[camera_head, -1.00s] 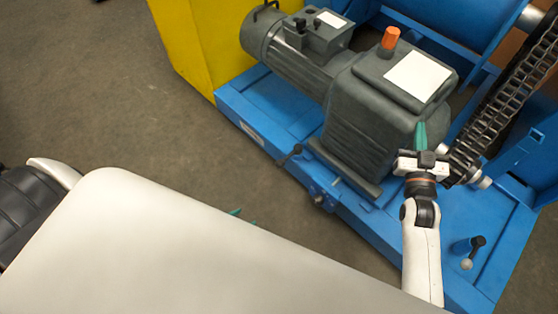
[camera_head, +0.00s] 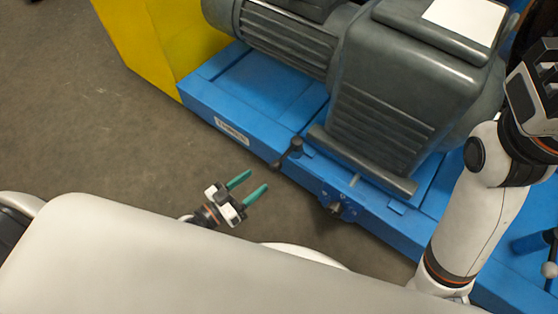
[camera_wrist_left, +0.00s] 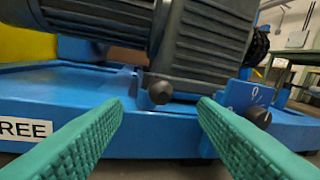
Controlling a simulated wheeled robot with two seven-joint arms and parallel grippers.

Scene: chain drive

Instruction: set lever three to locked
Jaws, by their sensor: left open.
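A small lever (camera_head: 290,151) with a dark round knob sits on the front edge of the blue base, right of a white label (camera_head: 232,131). In the left wrist view its knob (camera_wrist_left: 160,92) appears between my fingers, farther away. The label (camera_wrist_left: 26,130) is cut off there and reads "REE". My left gripper (camera_head: 259,179) is open and empty, with teal fingers pointing toward the base, short of the lever. My right gripper (camera_head: 540,88) is cut by the right edge; its fingers cannot be made out. I cannot tell which position the lever is in.
A dark selector knob (camera_head: 337,208) on a blue plate is right of the lever. A grey motor and gearbox (camera_head: 400,110) stand on the blue base (camera_head: 250,85). Another lever with a pale ball (camera_head: 549,269) is at the right edge. Grey floor (camera_head: 120,140) lies open at left.

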